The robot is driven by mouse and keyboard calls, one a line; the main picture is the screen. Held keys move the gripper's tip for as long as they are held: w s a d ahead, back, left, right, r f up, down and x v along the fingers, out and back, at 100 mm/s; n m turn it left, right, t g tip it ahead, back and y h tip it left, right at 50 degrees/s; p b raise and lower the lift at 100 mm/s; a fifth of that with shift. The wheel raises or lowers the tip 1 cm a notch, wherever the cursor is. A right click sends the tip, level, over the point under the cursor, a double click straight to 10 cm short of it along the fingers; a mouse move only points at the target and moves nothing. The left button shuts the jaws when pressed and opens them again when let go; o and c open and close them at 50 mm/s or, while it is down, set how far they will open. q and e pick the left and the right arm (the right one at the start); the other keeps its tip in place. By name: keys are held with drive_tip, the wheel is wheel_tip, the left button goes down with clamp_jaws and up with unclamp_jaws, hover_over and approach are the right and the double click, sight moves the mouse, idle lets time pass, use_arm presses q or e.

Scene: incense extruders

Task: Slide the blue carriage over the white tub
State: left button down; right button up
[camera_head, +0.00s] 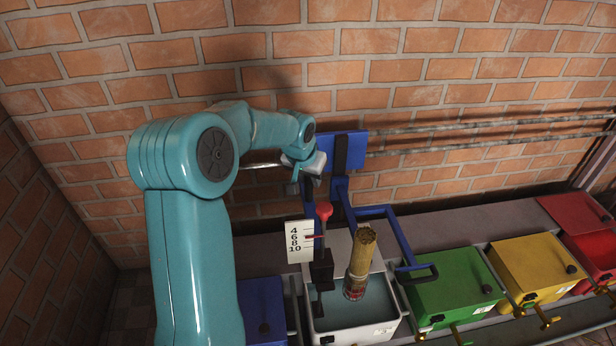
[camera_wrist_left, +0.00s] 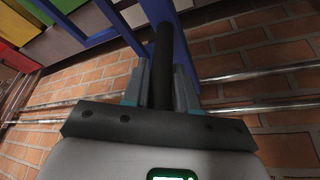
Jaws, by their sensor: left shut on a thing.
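The blue carriage (camera_head: 327,152) hangs on the wall rails at the back. Its blue frame (camera_head: 401,240) reaches forward over the right side of the white tub (camera_head: 356,336). The tub is open, with a grey-blue inside. My left gripper (camera_head: 310,172) is at the carriage's left side. In the left wrist view my left gripper (camera_wrist_left: 162,88) is shut on a black upright bar (camera_wrist_left: 164,55) beside the carriage's blue parts (camera_wrist_left: 112,12). The arm hides part of the carriage's left edge. My right gripper is not in view.
A brown cylinder (camera_head: 361,255) rises over the tub; its support is unclear. A red-knobbed lever (camera_head: 323,212) and a number scale (camera_head: 300,241) stand at the tub's left. Blue (camera_head: 263,306), green (camera_head: 452,289) and yellow (camera_head: 537,264) boxes flank it. Two rails (camera_head: 480,128) run right.

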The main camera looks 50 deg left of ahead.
use_arm(q)
drive_tip(key=c, duration=1)
unclamp_jaws()
drive_tip(key=shift+w, duration=0.1)
drive_tip(key=shift+o, duration=0.2)
drive_tip(key=p+v, duration=0.3)
drive_tip(key=v, duration=1.3)
drive_tip(key=shift+d+r, duration=0.1)
